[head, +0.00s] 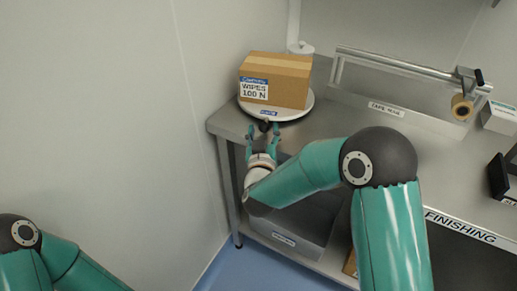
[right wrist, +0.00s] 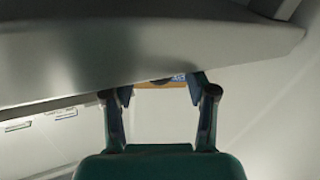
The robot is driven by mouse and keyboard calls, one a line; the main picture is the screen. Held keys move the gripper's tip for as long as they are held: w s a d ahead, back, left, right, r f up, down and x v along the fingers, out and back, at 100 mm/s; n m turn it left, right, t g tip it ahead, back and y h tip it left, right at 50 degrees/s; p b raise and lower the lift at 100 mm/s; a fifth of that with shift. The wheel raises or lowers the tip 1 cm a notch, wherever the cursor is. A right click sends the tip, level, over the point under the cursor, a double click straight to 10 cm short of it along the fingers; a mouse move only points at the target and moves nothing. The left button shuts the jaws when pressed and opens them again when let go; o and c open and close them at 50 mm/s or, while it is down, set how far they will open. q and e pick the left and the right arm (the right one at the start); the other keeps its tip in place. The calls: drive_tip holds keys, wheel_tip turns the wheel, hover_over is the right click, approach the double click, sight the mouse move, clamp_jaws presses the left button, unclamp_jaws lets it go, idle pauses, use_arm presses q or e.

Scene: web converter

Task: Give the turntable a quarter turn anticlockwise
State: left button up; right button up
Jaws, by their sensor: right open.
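The turntable (head: 302,109) is a round white plate with a small blue label on its front rim, at the bench's left corner in the head view. A brown carton (head: 290,88) marked "WIPES 100 N" stands on it. A small dark part (head: 264,126) shows at the plate's front, between my right fingers. My right gripper (head: 263,132) is open at the front edge of the bench; I cannot tell whether it touches the turntable. In the right wrist view the open fingers (right wrist: 161,88) frame a strip of brown and blue beyond. My left gripper is out of view.
The steel bench (head: 328,122) fills much of the right wrist view (right wrist: 170,50). A rail with a tape roll (head: 461,107) stands behind, with boxes at right. A grey bin (head: 300,232) sits below. The wall is close on the left.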

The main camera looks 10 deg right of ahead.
drive_tip(key=v, duration=0.9)
drive_tip(key=shift+s, duration=0.4)
